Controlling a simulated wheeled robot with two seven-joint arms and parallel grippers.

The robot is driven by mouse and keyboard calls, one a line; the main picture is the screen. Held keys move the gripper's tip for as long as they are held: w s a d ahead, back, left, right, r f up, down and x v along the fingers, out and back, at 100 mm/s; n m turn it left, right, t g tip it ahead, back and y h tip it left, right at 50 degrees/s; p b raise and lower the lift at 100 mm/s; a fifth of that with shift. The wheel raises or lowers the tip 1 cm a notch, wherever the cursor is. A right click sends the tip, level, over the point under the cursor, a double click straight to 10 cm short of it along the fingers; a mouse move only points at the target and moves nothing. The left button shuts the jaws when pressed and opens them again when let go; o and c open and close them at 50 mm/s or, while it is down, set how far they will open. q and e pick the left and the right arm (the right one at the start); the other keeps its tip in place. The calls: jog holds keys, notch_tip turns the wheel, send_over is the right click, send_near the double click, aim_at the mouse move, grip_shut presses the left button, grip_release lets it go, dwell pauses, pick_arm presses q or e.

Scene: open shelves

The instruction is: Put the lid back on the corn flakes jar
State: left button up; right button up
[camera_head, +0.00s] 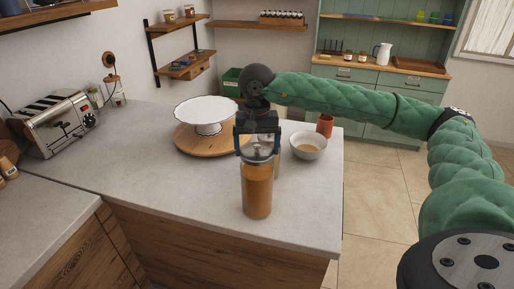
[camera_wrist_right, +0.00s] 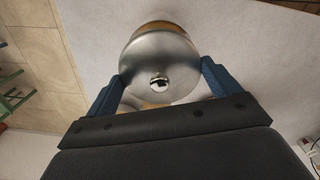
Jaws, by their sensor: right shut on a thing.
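The corn flakes jar (camera_head: 257,190) is a tall clear jar with orange-brown contents. It stands upright on the grey counter near its front right edge. My right gripper (camera_head: 258,150) is above the jar and shut on the round metal lid (camera_head: 258,155). In the right wrist view the lid (camera_wrist_right: 160,62), with a small shiny knob, sits between the two blue fingers (camera_wrist_right: 162,88). The lid is over the jar's mouth; I cannot tell whether it rests on the rim. My left gripper is not in view.
A white cake stand (camera_head: 207,110) on a round wooden board (camera_head: 190,143) stands behind left of the jar. A white bowl (camera_head: 309,146) and an orange cup (camera_head: 325,124) are behind right. A toaster (camera_head: 55,125) is at the left. The counter (camera_head: 170,185) left of the jar is clear.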

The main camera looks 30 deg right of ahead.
jog(key=b, duration=0.3)
jog(key=shift+f, duration=0.2)
dwell(3.4)
dwell(0.4)
jog(key=o, duration=0.7)
jog(key=shift+r, duration=0.15)
jog(key=shift+r+p, duration=0.5)
jog(key=shift+r, duration=2.85)
grip_shut()
